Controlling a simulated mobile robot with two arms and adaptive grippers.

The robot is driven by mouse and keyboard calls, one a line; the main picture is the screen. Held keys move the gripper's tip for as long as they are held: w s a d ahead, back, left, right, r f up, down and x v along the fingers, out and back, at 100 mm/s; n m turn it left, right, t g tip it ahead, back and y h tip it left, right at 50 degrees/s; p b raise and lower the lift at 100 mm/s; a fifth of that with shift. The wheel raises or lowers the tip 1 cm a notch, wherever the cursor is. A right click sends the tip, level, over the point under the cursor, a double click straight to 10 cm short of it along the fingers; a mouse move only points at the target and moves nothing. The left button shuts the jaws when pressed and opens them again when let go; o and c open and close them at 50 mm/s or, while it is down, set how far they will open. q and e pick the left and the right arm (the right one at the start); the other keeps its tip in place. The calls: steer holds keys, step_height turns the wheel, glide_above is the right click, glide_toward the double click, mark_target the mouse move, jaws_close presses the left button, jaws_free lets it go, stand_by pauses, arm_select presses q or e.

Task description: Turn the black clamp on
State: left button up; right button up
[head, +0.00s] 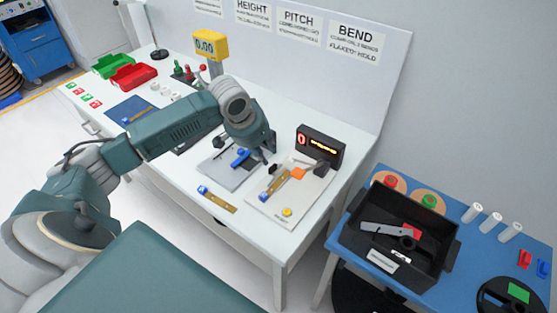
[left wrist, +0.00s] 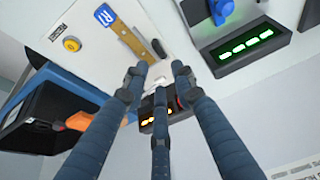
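A small black piece, likely the black clamp (head: 272,169), stands on the white board (head: 262,212) by the upper end of a brass-coloured strip (head: 275,181). In the left wrist view it shows as a dark rounded knob (left wrist: 159,48) beside the strip (left wrist: 128,38). I cannot tell whether it is on or off. My left gripper (head: 266,156) hangs just above and behind it. In the left wrist view its three dark blue fingers (left wrist: 158,76) are spread, with nothing between them, and the tips are apart from the knob. My right gripper is out of view.
A black display box (head: 320,147) with a red zero stands behind the board. An orange piece (head: 298,173) lies near it. A grey plate with a blue clamp (head: 241,157) is to the left. A black bin (head: 403,236) sits on the blue table at right.

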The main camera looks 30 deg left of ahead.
arm_select(q)
steer(key=p, duration=0.1)
glide_above(273, 168)
steer(key=s, duration=0.2)
step_height(273, 168, down, 5)
steer(key=shift+s+a+r, duration=0.1)
steer(key=shift+s, duration=0.05)
steer(key=x, duration=0.3)
steer(key=shift+p, duration=0.3)
steer(key=shift+x, duration=0.85)
jaws_close()
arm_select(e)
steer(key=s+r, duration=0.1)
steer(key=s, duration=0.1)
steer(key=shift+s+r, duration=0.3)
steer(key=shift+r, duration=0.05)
